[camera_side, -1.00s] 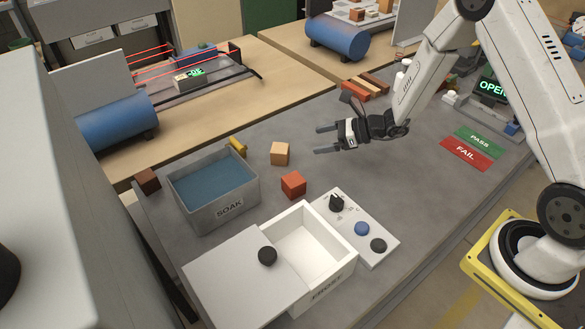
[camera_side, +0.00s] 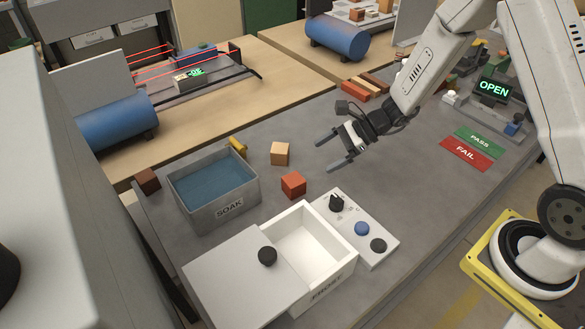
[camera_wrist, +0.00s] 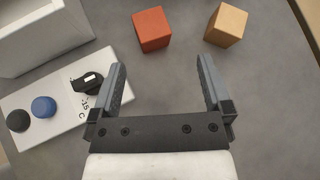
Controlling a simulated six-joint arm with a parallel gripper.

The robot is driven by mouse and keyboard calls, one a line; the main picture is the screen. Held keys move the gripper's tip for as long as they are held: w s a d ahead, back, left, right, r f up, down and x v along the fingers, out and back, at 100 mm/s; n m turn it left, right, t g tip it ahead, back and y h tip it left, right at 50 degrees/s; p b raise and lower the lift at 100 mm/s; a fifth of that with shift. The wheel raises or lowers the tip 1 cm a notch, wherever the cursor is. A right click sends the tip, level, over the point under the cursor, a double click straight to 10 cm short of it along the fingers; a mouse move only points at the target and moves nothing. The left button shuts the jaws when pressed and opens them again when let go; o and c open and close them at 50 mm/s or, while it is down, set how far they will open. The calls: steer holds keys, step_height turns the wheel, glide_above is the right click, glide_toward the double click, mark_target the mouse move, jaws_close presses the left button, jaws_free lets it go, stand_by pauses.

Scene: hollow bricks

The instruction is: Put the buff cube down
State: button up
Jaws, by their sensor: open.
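The buff cube (camera_side: 280,153) sits on the grey bench behind the red-orange cube (camera_side: 293,185). In the wrist view the buff cube (camera_wrist: 227,25) is at the top right, beyond my right fingertip and apart from it. The red-orange cube (camera_wrist: 152,29) is at the top middle there, also beyond the fingertips. My gripper (camera_side: 327,155) is open and empty. It hangs above the bench to the right of both cubes. In the wrist view its fingers (camera_wrist: 160,78) stand wide apart with only bare bench between them.
A grey SOAK tub (camera_side: 228,207) with blue liquid stands left of the cubes. A white FROST box (camera_side: 345,272) with its lid slid aside and a knob panel (camera_side: 385,230) lie in front. A dark brown cube (camera_side: 147,180) sits far left. PASS and FAIL mats (camera_side: 466,154) lie right.

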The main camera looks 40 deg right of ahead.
steer(key=s+d+r+n+g+h, duration=0.1)
steer(key=s+n+h, duration=0.4)
steer(key=n, duration=0.5)
steer(key=s+d+r+n+g+h, duration=0.1)
steer(key=s+d+r+n+h, duration=0.2)
steer(key=s+r+n, duration=0.3)
steer(key=s+n+h, duration=0.1)
steer(key=s+n, duration=0.2)
steer(key=n, duration=0.2)
steer(key=shift+s+d+h, duration=0.2)
steer(key=shift+d+h, duration=0.15)
steer(key=shift+h, duration=0.05)
steer(key=shift+w, duration=0.1)
steer(key=n+y, duration=0.3)
steer(key=n, duration=0.6)
glide_above(281, 148)
steer(key=s+d, duration=0.2)
step_height(281, 148, down, 7)
steer(key=shift+a, duration=0.2)
steer(key=shift+x, duration=1.25)
